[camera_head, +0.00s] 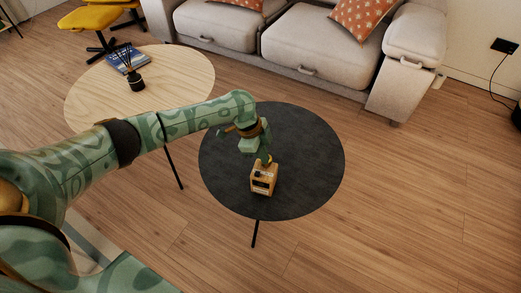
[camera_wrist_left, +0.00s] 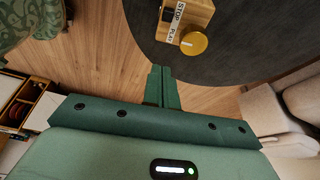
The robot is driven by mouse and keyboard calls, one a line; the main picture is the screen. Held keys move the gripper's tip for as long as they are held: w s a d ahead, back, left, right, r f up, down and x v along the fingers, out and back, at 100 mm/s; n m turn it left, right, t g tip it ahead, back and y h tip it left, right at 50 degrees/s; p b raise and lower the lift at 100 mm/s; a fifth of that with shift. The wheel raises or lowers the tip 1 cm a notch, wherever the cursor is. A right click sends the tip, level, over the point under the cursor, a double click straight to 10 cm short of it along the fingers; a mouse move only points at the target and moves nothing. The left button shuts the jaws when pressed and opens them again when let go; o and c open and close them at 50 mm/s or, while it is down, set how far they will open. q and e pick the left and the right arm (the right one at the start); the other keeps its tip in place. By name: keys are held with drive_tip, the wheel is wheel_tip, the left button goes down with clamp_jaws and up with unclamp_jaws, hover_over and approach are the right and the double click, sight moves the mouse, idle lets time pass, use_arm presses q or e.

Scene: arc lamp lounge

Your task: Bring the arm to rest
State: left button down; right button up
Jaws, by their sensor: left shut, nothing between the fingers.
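My left arm reaches in from the left over the round dark table (camera_head: 315,150). My left gripper (camera_head: 262,153) is shut and empty, just behind a small wooden box (camera_head: 263,183) in the head view. In the left wrist view the closed fingers (camera_wrist_left: 162,78) point toward the table edge, apart from the box (camera_wrist_left: 203,12). The box has a yellow knob (camera_wrist_left: 194,43) and a label strip (camera_wrist_left: 177,22) reading STOP and PLAY. My right gripper is in neither view.
A light wooden round table (camera_head: 100,95) on the left holds a book (camera_head: 118,62) and a dark reed diffuser (camera_head: 136,80). A beige sofa (camera_head: 310,50) stands behind. Wooden floor (camera_head: 420,200) is clear on the right.

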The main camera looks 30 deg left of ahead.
use_arm(q)
drive_tip(key=shift+a+r, duration=0.15)
drive_tip(key=shift+r, duration=0.3)
drive_tip(key=shift+s, duration=0.1)
